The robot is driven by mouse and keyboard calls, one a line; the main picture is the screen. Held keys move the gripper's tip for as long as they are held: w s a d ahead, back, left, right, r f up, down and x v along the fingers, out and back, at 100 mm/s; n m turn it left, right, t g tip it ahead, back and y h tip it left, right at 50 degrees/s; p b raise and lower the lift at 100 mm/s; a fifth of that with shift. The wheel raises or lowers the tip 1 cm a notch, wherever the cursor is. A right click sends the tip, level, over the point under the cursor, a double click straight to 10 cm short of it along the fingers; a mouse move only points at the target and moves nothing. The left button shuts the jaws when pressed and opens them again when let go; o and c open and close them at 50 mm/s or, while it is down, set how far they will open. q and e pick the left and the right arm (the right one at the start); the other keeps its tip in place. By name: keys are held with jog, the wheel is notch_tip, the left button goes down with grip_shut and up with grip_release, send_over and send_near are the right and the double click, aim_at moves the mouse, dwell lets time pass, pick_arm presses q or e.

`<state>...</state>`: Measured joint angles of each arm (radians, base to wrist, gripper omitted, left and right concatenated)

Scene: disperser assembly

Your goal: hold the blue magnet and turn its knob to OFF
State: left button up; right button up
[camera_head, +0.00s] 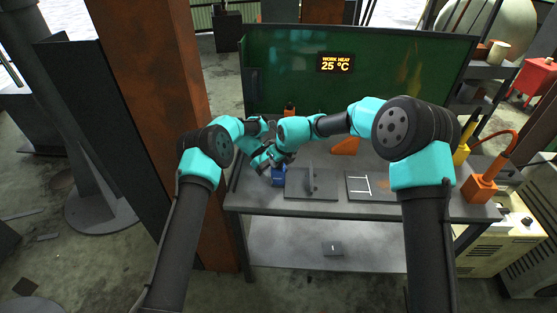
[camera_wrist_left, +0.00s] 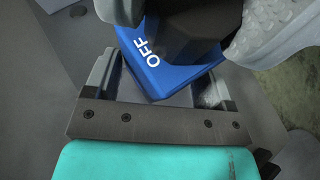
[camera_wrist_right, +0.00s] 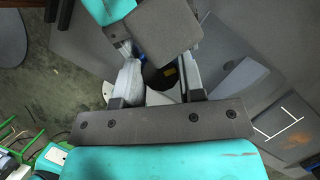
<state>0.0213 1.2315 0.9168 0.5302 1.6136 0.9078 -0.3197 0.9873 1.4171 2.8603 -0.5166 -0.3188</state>
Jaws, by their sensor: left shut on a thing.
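The blue magnet (camera_head: 278,179) stands at the left end of the table, partly hidden by my arms. In the left wrist view the magnet (camera_wrist_left: 168,72) shows a white OFF label, and my left gripper (camera_wrist_left: 160,85) is shut on its body. The dark knob (camera_wrist_left: 190,28) is on the magnet. My right gripper (camera_wrist_right: 158,80) has its two grey fingers on either side of the knob (camera_wrist_right: 160,75). The frames do not show clearly whether both fingers press on it.
On the grey table (camera_head: 330,208), a dark plate with an upright piece (camera_head: 311,180) stands right of the magnet. A dark plate with white lines (camera_head: 372,187) is further right. An orange block (camera_head: 345,146) lies behind. A green panel (camera_head: 290,60) closes the back.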

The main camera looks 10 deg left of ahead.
jog(key=o, duration=0.5)
jog(key=shift+c, duration=0.2)
jog(key=shift+r, duration=0.15)
jog(key=v, duration=0.7)
jog(key=shift+s, duration=0.15)
